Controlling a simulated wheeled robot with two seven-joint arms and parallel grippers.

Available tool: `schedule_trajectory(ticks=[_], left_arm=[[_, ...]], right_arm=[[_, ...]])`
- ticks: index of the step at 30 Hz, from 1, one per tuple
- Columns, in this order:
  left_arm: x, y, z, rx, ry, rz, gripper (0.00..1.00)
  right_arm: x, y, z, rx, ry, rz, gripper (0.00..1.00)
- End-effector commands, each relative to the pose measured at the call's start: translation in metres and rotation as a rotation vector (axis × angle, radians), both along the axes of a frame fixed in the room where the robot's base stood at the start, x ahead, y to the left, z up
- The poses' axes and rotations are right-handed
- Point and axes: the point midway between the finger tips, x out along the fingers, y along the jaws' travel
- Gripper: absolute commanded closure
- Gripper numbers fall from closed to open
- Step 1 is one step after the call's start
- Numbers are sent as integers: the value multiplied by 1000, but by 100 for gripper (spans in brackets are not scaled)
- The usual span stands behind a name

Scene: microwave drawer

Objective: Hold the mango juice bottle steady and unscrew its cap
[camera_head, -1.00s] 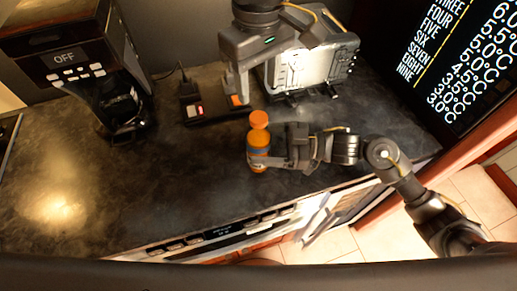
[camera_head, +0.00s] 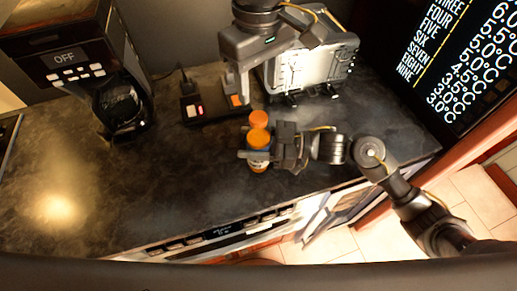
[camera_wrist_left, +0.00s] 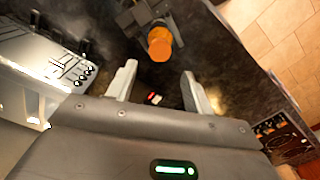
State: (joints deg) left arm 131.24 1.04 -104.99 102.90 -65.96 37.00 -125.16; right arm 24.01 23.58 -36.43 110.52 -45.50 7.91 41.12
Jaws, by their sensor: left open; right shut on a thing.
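A silver appliance (camera_head: 312,68) stands behind to the right. A small dark box with a red light (camera_head: 196,112) sits behind to the left. A coffee machine (camera_head: 72,66) is at the far left. The left countertop (camera_head: 110,185) is clear.

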Motion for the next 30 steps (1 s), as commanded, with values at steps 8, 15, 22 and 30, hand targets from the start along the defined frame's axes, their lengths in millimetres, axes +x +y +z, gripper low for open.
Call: schedule_trajectory(ticks=[8,15,22,30], left_arm=[[0,-1,-1,-1,2,-39,49],[0,-1,-1,-3,1,-291,49],[0,0,0,-1,-1,-395,49],[0,1,-25,2,3,-395,49]], right_arm=[[0,0,0,0,0,0,100],[0,0,0,0,0,0,100],[0,0,0,0,0,0,100],[0,0,0,0,0,0,100]])
